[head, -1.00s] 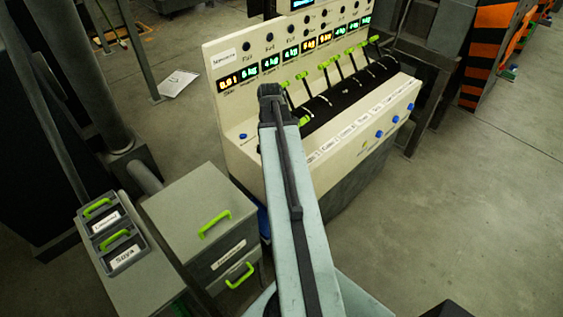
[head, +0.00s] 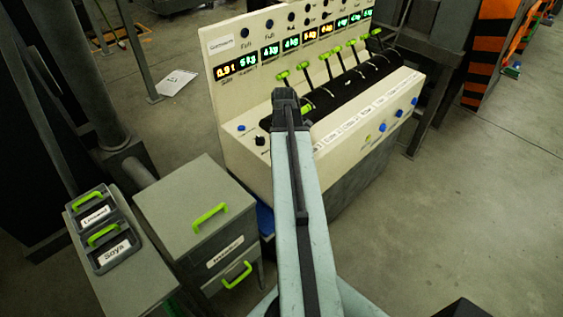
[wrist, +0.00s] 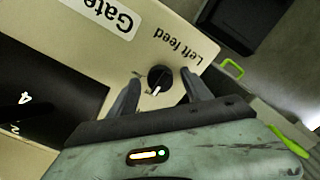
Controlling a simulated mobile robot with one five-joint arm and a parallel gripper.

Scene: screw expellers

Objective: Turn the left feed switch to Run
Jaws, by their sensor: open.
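The left feed switch (wrist: 160,78) is a black round knob with a white pointer mark, on a cream panel under the printed words "Left feed" in the wrist view. The lettering appears upside down there. The pointer is toward the bottom of the picture, slightly left; the position labels beside the knob are too small to read. My gripper (wrist: 159,74) is open, with one finger on each side of the knob; I cannot tell whether they touch it. In the head view a small black knob (head: 260,141) shows just left of my arm, whose end hides the gripper.
The control panel (head: 236,100) carries green-handled levers (head: 308,108), lit displays and blue buttons (head: 397,115). A "Gate" label (wrist: 105,15) lies near the knob. A grey cabinet (head: 185,185) with green handles stands left of my arm, beside bins (head: 105,240).

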